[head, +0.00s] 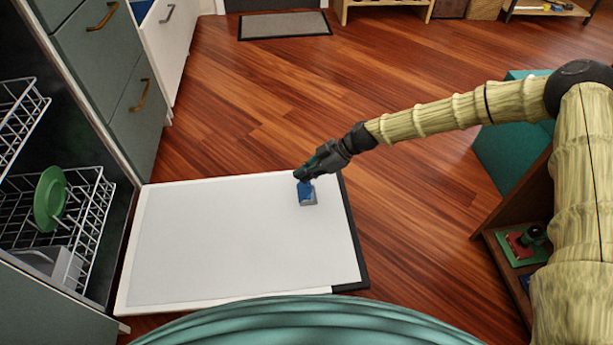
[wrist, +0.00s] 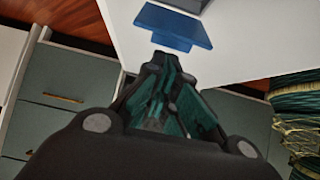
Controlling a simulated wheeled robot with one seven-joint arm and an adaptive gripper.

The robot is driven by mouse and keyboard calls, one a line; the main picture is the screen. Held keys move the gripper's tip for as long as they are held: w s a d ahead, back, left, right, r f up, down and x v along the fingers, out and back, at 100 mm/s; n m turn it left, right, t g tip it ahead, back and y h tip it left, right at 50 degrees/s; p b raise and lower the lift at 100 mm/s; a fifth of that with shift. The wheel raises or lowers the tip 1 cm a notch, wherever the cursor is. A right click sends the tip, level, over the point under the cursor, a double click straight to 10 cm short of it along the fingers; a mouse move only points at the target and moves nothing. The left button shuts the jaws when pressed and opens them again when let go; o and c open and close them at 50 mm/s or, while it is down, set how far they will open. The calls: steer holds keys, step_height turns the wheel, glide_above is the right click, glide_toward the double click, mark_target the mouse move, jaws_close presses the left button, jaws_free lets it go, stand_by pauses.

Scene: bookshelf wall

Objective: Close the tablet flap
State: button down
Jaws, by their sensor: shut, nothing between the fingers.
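The blue tablet flap (head: 305,188) sits on the white inner face of the lowered dishwasher door (head: 220,235), near the door's dark outer edge. It stands up from a small grey dispenser (head: 308,201), so it is open. In the wrist view the flap (wrist: 172,28) is a blue plate just beyond my fingertips, with part of the grey dispenser (wrist: 185,4) behind it. My gripper (head: 301,176) is shut and empty, right by the flap on its far side in the head view. I cannot tell whether the fingertips touch it.
The dishwasher's wire racks (head: 85,230) stand at the left, with a green plate (head: 49,199) in the lower one. Green drawers (head: 115,70) rise beyond the door. A wooden shelf (head: 520,240) is at the right. The wooden floor (head: 260,100) beyond the door is clear.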

mark_target(309, 183)
steer(key=d, duration=0.1)
steer(key=d+f+b, duration=0.1)
steer(key=d, duration=0.1)
steer(key=d+f+b, duration=0.1)
steer(key=shift+w+d+f, duration=0.25)
steer(key=shift+d+f+b, duration=0.4)
steer(key=shift+d+f, duration=0.35)
steer(key=shift+f, duration=0.15)
steer(key=shift+w+d+f+b, duration=0.1)
steer(key=shift+d+f+b, duration=0.25)
steer(key=shift+f, duration=0.25)
steer(key=shift+w+d+f+b, duration=0.1)
steer(key=shift+d+f+b, duration=0.2)
steer(key=shift+f, duration=0.25)
steer(key=shift+r, duration=0.1)
steer(key=shift+r+p, duration=0.55)
steer(key=shift+r, duration=0.5)
steer(key=w+d+p, duration=0.1)
steer(key=d+p, duration=0.3)
steer(key=d, duration=0.5)
steer(key=shift+d, duration=0.2)
